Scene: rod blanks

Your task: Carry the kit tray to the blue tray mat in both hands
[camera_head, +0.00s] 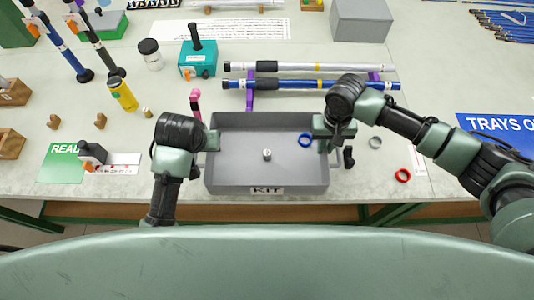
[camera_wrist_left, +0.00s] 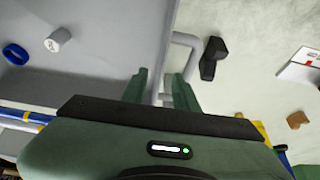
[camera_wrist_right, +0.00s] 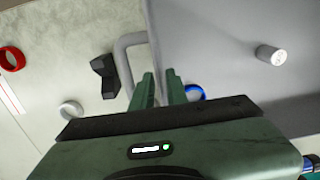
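The grey kit tray (camera_head: 235,178) is at the table's front edge, with a KIT label on its front wall. It holds a blue ring (camera_head: 305,140) and a small pale cylinder (camera_head: 267,155). My left gripper (camera_head: 212,141) is at the tray's left handle; in the left wrist view its fingers (camera_wrist_left: 163,88) stand apart at the handle (camera_wrist_left: 192,62). My right gripper (camera_head: 322,133) is at the right handle; in the right wrist view its fingers (camera_wrist_right: 159,88) have a narrow gap beside the handle (camera_wrist_right: 124,62), and their grip is unclear. The blue mat (camera_head: 495,130) is at the right, partly behind my right arm.
A black part (camera_head: 349,157), a pale ring (camera_head: 375,142) and a red ring (camera_head: 403,175) lie right of the tray. Rods (camera_head: 310,84) lie behind it, and a teal block (camera_head: 198,59) stands behind left. A green READY mat (camera_head: 60,163) is at the left.

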